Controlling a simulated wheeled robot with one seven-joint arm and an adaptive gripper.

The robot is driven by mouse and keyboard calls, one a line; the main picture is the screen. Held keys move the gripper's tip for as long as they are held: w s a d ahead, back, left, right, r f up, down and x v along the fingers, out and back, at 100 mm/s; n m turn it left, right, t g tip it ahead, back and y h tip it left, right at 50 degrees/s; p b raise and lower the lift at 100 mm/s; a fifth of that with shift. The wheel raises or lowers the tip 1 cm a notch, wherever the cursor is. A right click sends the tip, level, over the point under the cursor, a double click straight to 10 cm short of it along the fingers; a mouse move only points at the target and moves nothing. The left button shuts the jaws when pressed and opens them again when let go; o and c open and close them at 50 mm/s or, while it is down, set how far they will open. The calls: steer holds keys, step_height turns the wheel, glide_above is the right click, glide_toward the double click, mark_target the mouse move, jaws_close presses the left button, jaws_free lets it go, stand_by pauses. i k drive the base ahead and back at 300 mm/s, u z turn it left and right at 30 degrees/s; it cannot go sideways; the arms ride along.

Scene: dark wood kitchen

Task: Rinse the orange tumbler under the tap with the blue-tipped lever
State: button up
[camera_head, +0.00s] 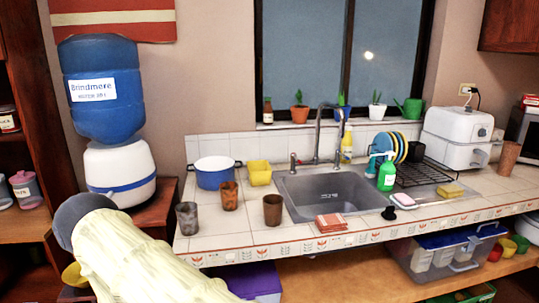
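A rusty orange-brown tumbler (229,196) stands upright on the tiled counter, left of the sink, and looks the most orange of the tumblers. A darker brown tumbler (272,210) stands just right of it, and a grey one (187,219) to its left. The sink (330,192) is a grey metal basin that looks empty. A tall metal tap (318,135) rises behind it, with a small metal fitting (293,162) to its left. I cannot make out a blue lever tip. My gripper is not in view; only part of my cream arm shows at lower left.
A blue pot (217,173) and a yellow container (259,173) stand behind the tumblers. A folded orange cloth (331,222) lies at the front edge. A green bottle (387,172) and a dish rack (425,174) stand right of the sink. A water dispenser (117,170) stands left.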

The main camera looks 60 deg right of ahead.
mark_target(338, 153)
steer(key=u, duration=0.55)
steer(key=k, duration=1.3)
steer(key=z, duration=1.7)
